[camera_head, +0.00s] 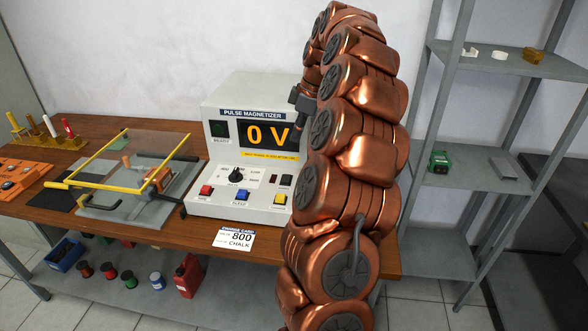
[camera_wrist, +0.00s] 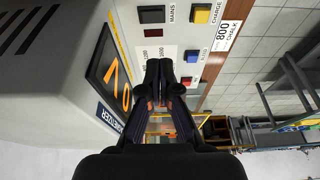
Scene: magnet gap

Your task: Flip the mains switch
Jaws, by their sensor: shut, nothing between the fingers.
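The mains switch (camera_head: 287,180) is a small dark rocker on the right of the white pulse magnetizer's (camera_head: 222,95) front panel. In the wrist view the switch (camera_wrist: 151,14) shows at the top, next to the MAINS label. Its rocker position is too small to tell. A small dark red piece (camera_wrist: 150,34) sits beside it. My gripper (camera_wrist: 160,70) is shut and empty in front of the panel, apart from the switch in the picture, and covers the dial in that view. In the head view my gripper (camera_head: 298,118) is partly hidden by my copper arm, near the display's right edge.
The display (camera_head: 268,135) reads 0 V. Red (camera_head: 206,190), blue (camera_head: 239,194) and yellow (camera_head: 280,199) buttons and a dial (camera_head: 236,175) are on the panel. A yellow-edged clear guard (camera_head: 130,155) stands left. A metal shelf (camera_head: 510,62) stands right.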

